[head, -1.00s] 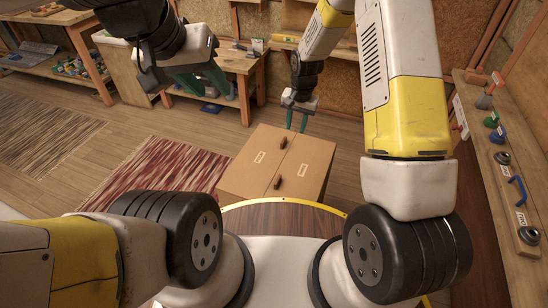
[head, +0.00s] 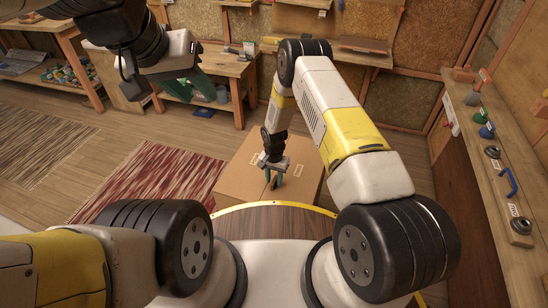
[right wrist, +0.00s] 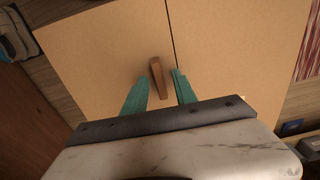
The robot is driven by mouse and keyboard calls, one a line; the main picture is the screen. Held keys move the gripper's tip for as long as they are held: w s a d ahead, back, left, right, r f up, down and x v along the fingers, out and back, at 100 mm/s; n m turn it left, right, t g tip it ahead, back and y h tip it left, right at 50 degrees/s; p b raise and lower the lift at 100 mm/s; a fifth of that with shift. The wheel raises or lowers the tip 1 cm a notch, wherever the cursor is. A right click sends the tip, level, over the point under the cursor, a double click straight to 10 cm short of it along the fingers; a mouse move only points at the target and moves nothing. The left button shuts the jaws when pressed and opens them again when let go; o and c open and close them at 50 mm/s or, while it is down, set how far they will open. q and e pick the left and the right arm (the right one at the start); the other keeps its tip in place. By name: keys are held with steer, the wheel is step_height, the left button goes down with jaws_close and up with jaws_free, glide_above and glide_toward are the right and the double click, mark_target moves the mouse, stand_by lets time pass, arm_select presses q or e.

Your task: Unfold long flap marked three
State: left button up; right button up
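The closed cardboard box (head: 232,184) stands on the floor ahead of me, with a seam down its top and a small pale label on each flap; I cannot read the markings. A brown wooden peg-like handle (right wrist: 158,78) sticks up from one flap beside the seam (right wrist: 171,30). My right gripper (head: 273,181) is over the box top; in the right wrist view its green fingers (right wrist: 160,88) are open, one on each side of the handle, with gaps visible. My left gripper (head: 190,92) is raised at the left, away from the box, open and empty. The other handle is hidden.
A workbench (head: 225,68) stands behind the box, and a shelf with hooks and knobs (head: 490,150) runs along the right. A red striped rug (head: 150,180) lies left of the box. The floor around the rug is clear.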

steer(key=shift+f, duration=0.55)
steer(key=shift+c, duration=0.4)
jaws_close()
stand_by(0.6)
